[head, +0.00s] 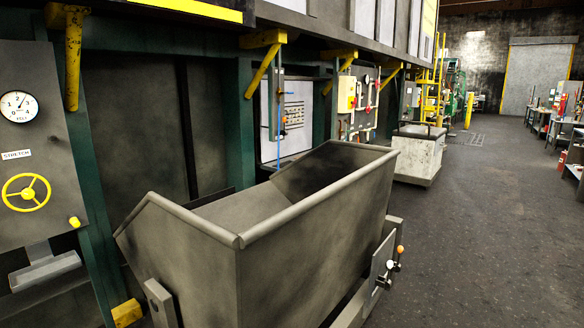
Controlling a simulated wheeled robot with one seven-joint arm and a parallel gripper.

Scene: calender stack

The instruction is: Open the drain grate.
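A small, darker ribbed patch (476,138) lies flush in the floor far down the aisle, near a yellow post. It may be the drain grate, but it is too small to tell, and I cannot see whether it is open or shut. No other grate shows clearly. My gripper is not in view.
A large grey open-topped hopper (300,245) fills the near middle. A pale bin (418,158) stands beyond it. A panel with a gauge and yellow handwheel (26,192) is at left. Benches (570,130) line the far right. The aisle floor (490,220) is clear.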

